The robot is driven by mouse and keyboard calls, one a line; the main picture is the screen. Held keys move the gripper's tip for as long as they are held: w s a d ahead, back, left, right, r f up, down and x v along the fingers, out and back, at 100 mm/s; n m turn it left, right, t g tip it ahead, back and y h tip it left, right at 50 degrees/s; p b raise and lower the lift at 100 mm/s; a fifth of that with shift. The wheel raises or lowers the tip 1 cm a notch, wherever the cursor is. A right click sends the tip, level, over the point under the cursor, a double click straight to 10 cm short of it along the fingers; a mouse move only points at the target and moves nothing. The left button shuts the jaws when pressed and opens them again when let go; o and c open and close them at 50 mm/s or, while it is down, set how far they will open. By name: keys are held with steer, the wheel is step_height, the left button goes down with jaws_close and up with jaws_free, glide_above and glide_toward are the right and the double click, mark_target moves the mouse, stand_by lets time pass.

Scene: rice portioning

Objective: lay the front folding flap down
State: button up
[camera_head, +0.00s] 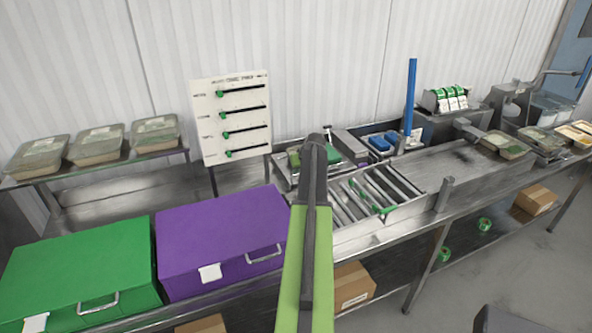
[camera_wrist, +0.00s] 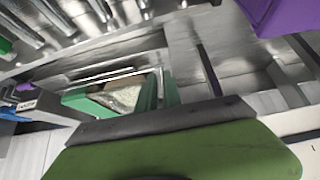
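A green folding fixture sits on the steel bench behind the roller section, partly hidden by my arm; a green panel (camera_head: 333,154) shows just right of my gripper. In the wrist view a pale, filled container (camera_wrist: 122,96) lies between green panels. One green panel (camera_wrist: 148,95) stands up at its right side, and another green part (camera_wrist: 84,104) lies at its left. I cannot tell for certain which panel is the front flap. My gripper (camera_head: 315,142) is over the fixture's near left part. Its fingers are seen edge-on, so its opening and any contact are hidden.
A roller section (camera_head: 372,193) lies right of my arm. A blue post (camera_head: 410,95) rises behind it. Purple (camera_head: 222,235) and green (camera_head: 80,270) boxes stand at left, and a slider board (camera_head: 232,115) stands behind. The steel surface (camera_head: 440,170) at right is mostly clear.

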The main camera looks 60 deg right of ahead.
steer(key=shift+s+a+f+b, duration=0.45)
steer(key=shift+s+a, duration=0.1)
steer(key=shift+s, duration=0.15)
steer(key=shift+s+a+f+b, duration=0.35)
steer(key=shift+s+a+f, duration=0.15)
steer(key=shift+s, duration=0.2)
steer(key=shift+s+a+f+b, duration=0.6)
steer(key=shift+s+a, duration=0.05)
steer(key=shift+s, duration=0.25)
steer(key=shift+s+a+f+b, duration=0.55)
steer(key=shift+s+a, duration=0.1)
steer(key=shift+s, duration=0.2)
steer(key=shift+o, duration=0.4)
steer(key=o, duration=1)
steer(key=shift+r, duration=0.15)
